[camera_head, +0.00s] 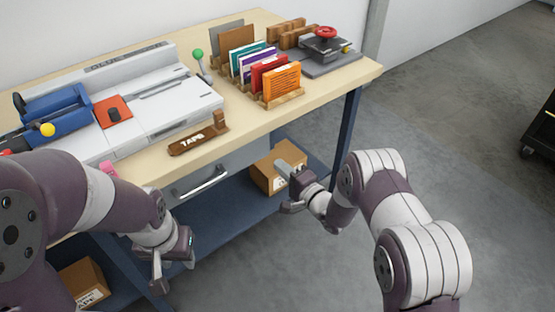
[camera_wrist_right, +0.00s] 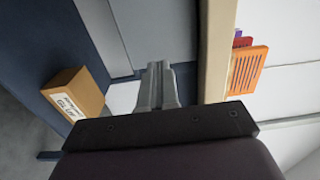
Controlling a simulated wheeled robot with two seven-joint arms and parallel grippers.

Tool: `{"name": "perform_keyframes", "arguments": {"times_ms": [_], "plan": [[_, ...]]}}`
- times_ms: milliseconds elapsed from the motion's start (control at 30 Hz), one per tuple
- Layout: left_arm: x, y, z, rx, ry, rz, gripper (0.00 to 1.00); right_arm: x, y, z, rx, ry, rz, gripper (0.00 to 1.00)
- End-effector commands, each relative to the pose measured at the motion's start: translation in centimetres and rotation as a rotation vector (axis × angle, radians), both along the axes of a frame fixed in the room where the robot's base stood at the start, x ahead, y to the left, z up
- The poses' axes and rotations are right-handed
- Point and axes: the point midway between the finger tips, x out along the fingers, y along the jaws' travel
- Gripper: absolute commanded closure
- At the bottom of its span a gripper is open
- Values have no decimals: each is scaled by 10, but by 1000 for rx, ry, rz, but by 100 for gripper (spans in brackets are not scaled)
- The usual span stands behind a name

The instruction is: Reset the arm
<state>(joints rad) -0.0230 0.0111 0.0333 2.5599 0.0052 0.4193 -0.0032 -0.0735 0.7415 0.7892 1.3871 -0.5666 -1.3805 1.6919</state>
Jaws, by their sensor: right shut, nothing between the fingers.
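My right gripper (camera_head: 283,168) is held out in front of the workbench, just off its front edge, shut and empty. In the right wrist view its two grey fingers (camera_wrist_right: 157,88) lie together with nothing between them. My left gripper (camera_head: 170,268) hangs low in front of the bench at the lower left of the head view, pointing down. Its fingers are small and partly hidden by the hand, so I cannot tell whether they are open. I see nothing held in it.
The workbench (camera_head: 251,117) carries a white machine (camera_head: 165,107), a wooden rack of coloured cards (camera_head: 282,83), a wooden TAPE holder (camera_head: 197,139) and a red-knobbed device (camera_head: 325,42). A cardboard box (camera_head: 265,180) sits on the lower shelf behind my right gripper. Open floor lies to the right.

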Motion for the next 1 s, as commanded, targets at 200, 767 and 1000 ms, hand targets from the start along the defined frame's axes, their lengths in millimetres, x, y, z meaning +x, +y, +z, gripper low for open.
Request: {"name": "perform_keyframes", "arguments": {"times_ms": [200, 767, 1000], "plan": [[0, 0, 7, 0, 0, 0, 60, -33, -25, 0, 0, 4, -3, 100], [0, 0, 7, 0, 0, 0, 60, -67, -63, -88, -641, 154, 7, 100], [0, 0, 7, 0, 0, 0, 60, -189, -144, -63, -1426, 586, 470, 100]]}}
